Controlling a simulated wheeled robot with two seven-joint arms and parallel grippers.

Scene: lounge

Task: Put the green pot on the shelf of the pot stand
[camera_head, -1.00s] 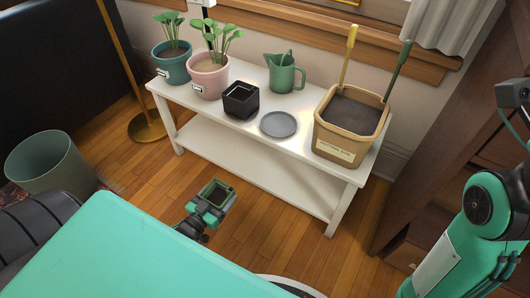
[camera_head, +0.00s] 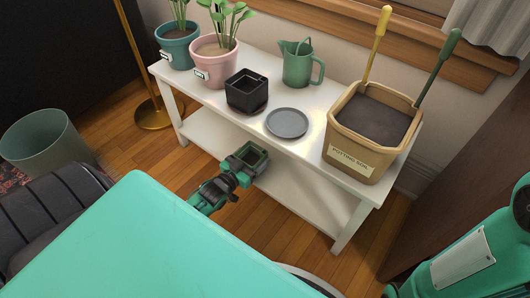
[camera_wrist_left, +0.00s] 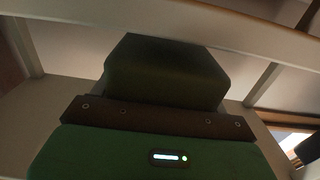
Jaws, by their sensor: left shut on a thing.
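The green pot (camera_head: 252,156) is small and square. It is in my left gripper (camera_head: 241,165), which is shut on it, at the front of the white pot stand (camera_head: 354,226). In the head view the pot overlaps the front of the stand's lower shelf (camera_head: 203,134), below the top board. In the left wrist view the pot (camera_wrist_left: 165,75) is dark green, with a pale board edge above it and pale surface around it. I cannot tell whether the pot touches the shelf. My right arm shows at the right edge; its gripper is out of view.
On the stand's top are a teal potted plant (camera_head: 178,47), a pink potted plant (camera_head: 215,65), a black pot (camera_head: 246,92), a grey saucer (camera_head: 287,123), a green watering can (camera_head: 298,66) and a potting soil bin (camera_head: 355,158). The visible shelf looks empty otherwise.

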